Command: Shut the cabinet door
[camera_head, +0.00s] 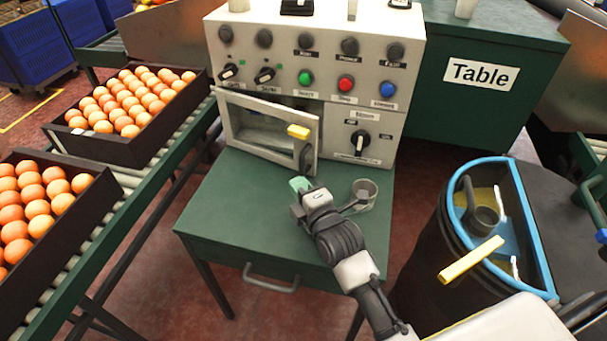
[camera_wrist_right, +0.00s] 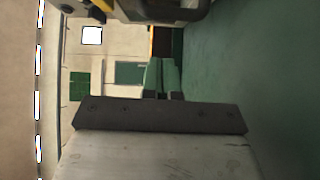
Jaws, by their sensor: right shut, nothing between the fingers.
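The cabinet (camera_head: 317,70) is a cream control box with knobs and coloured buttons, standing at the back of a green table. Its small windowed door (camera_head: 270,104) is at the lower left of the front and stands ajar, its right edge swung out over the table. My right gripper (camera_head: 299,184) has green fingertips. It is shut and empty, low over the table just in front of the door's right lower corner. The green fingertips (camera_wrist_right: 162,77) also show close together in the right wrist view. My left gripper is not in view.
Crates of oranges (camera_head: 120,145) sit on a conveyor at the left. A dark bin with a blue rim (camera_head: 530,235) stands at the right. The table's left front is clear.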

